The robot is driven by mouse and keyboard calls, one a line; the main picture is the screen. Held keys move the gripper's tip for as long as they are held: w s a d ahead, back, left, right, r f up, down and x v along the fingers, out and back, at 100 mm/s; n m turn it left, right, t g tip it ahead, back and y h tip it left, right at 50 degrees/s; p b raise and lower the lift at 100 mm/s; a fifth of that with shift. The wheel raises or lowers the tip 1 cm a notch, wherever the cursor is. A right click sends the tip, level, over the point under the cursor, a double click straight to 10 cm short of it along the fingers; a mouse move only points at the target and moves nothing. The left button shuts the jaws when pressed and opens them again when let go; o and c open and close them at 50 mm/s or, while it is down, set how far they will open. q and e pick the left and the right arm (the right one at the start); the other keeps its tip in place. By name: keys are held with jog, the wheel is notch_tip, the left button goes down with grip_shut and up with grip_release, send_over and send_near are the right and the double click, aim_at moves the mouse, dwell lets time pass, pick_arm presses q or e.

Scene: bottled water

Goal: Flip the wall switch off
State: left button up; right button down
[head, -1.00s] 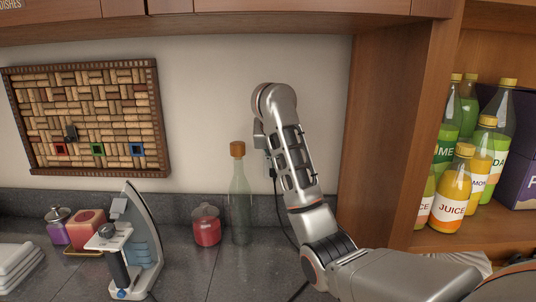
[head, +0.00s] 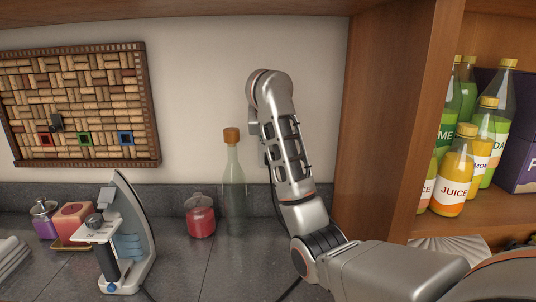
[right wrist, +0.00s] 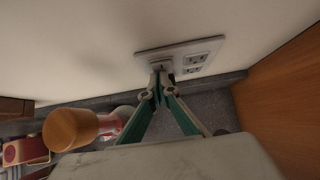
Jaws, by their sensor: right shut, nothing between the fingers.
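In the right wrist view a pale wall plate (right wrist: 180,57) is fixed to the wall, with a switch (right wrist: 160,66) at its left and outlet sockets (right wrist: 196,63) at its right. My right gripper (right wrist: 159,90) is shut and empty, its fingertips just below the switch in the picture. I cannot tell whether they touch it. The switch's position is not clear. In the head view my right arm hides the gripper and most of the plate. My left gripper is not in view.
A corked glass bottle (head: 233,185) stands just left of my right arm, with a red jar (head: 200,216) beside it. A wooden cabinet side (head: 385,130) rises close on the right. An iron (head: 125,235) stands on the counter.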

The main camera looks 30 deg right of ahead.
pick_arm(q)
jog(key=b, duration=0.1)
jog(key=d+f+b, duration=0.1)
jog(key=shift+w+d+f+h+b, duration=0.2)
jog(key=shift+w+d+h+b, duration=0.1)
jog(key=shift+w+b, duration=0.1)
pick_arm(e)
jog(key=shift+d+f+t+h, duration=0.2)
jog(key=shift+t+h, duration=0.2)
jog(key=shift+t, duration=0.1)
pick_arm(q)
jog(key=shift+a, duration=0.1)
pick_arm(e)
jog(key=shift+r, duration=0.1)
pick_arm(q)
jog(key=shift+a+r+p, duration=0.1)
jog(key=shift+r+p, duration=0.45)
jog(key=shift+p, duration=0.2)
pick_arm(e)
jog(key=shift+r, duration=0.6)
jog(key=shift+a, duration=0.1)
